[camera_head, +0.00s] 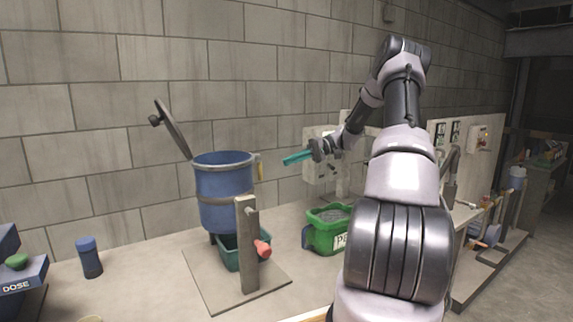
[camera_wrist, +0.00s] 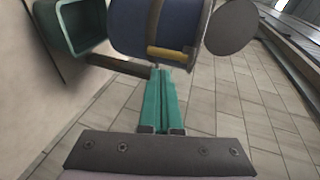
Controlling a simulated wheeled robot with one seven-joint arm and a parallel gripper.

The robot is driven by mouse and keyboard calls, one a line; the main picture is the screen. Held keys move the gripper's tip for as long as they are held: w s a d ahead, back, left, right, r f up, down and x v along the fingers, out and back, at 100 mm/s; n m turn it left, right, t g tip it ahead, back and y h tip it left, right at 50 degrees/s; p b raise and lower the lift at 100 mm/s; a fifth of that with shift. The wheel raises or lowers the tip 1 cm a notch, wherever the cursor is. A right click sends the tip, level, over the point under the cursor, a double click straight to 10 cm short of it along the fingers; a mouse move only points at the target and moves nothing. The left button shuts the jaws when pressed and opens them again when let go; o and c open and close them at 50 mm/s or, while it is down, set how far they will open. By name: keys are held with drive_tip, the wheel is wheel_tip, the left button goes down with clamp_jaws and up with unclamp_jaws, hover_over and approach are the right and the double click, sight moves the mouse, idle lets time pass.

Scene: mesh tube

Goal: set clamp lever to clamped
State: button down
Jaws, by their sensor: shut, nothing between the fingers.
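A blue drum (camera_head: 223,190) stands on the bench. A small yellow lever (camera_head: 259,167), which looks like the clamp lever, is on the right side of its rim. In the wrist view the yellow lever (camera_wrist: 171,54) lies along the blue drum (camera_wrist: 135,35), just beyond my fingertips. My gripper (camera_head: 286,160) has teal fingers and is shut and empty, to the right of the lever and pointing at it. In the wrist view the gripper (camera_wrist: 161,72) shows both fingers side by side. I cannot tell whether the fingertips touch the lever.
The round lid (camera_head: 174,130) stands open at the drum's left. A green tub (camera_head: 328,232) stands right. A blue bottle (camera_head: 89,258) is at left.

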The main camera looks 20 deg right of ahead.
drive_tip(key=v, duration=0.7)
drive_tip(key=shift+d, duration=0.3)
drive_tip(key=s+a+r+m+h, duration=0.1)
drive_tip(key=s+a+r+h, duration=0.3)
drive_tip(key=s+a, duration=0.25)
drive_tip(key=s+a+r+h, duration=0.4)
drive_tip(key=s+a+r, duration=0.1)
drive_tip(key=a, duration=0.3)
drive_tip(key=s+a+r+m+t+h, duration=0.2)
drive_tip(key=s+t, duration=0.1)
drive_tip(key=s, duration=0.7)
drive_tip(key=s+a+r+m+t+h, duration=0.1)
drive_tip(key=s+a+r+t+h, duration=0.1)
drive_tip(key=s, duration=0.7)
drive_tip(key=shift+s+r+m+t+h, duration=0.4)
drive_tip(key=shift+r+t, duration=0.15)
drive_tip(key=shift+t, duration=0.55)
